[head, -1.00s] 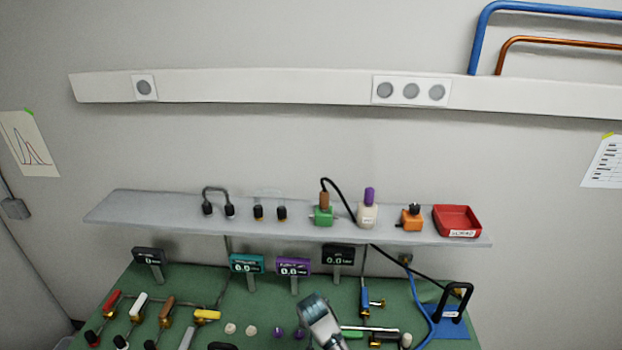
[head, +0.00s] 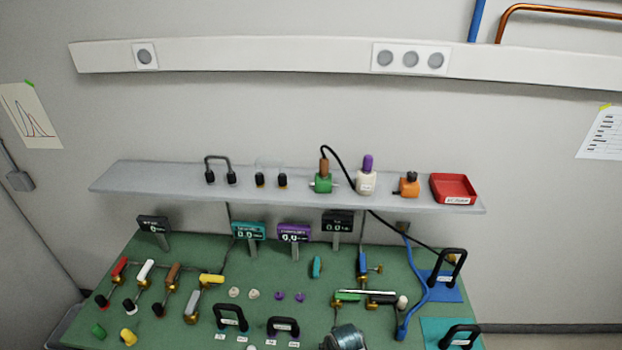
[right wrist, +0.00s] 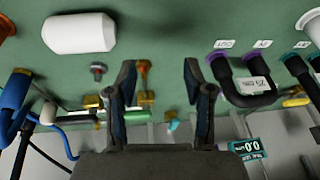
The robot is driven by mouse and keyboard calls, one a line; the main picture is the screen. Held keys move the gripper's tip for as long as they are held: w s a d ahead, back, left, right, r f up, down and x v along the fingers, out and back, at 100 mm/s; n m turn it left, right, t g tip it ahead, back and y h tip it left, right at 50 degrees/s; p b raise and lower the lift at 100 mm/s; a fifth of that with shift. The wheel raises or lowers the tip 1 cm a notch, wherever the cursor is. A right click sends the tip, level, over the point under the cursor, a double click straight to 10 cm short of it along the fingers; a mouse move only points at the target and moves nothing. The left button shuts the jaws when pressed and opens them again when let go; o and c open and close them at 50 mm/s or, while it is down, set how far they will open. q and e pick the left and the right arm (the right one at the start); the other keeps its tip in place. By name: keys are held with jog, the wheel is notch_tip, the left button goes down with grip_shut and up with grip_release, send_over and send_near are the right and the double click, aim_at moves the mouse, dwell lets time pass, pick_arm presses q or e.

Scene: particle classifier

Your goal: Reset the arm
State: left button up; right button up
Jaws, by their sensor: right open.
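My right gripper (right wrist: 158,80) is open in the right wrist view, with its two dark fingers spread and nothing between them. It hangs over the green board, between a white cylinder (right wrist: 80,33) on the left and a black U-shaped connector (right wrist: 245,90) on the right. In the head view a rounded grey-teal piece (head: 345,338) at the bottom edge appears to be part of my right arm; the fingers there are hidden. My left gripper is not in view.
The green board (head: 200,255) carries several coloured valves, black U-shaped handles (head: 447,264) and small displays (head: 294,233). A grey shelf (head: 130,178) above it holds connectors and a red tray (head: 453,188). A blue hose (head: 415,300) runs down the right side.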

jog(key=s+d+n, duration=0.1)
jog(key=s+d, duration=0.4)
jog(key=s, duration=0.3)
jog(key=s+d+h, duration=0.1)
jog(key=s+d, duration=0.4)
jog(key=s, duration=0.4)
jog(key=s+d+n, duration=0.1)
jog(key=s+d, duration=0.4)
jog(key=s, duration=0.3)
notch_tip(320, 180, down, 29)
jog(key=s+g+b, duration=0.1)
jog(key=s+b, duration=0.1)
jog(key=s+d+f+g, duration=0.1)
jog(key=s+d+f, duration=0.2)
jog(key=s+f, duration=1.2)
jog(key=shift+s+f+g+b, duration=0.3)
jog(key=shift+s+b, duration=0.15)
jog(key=shift+s, duration=0.6)
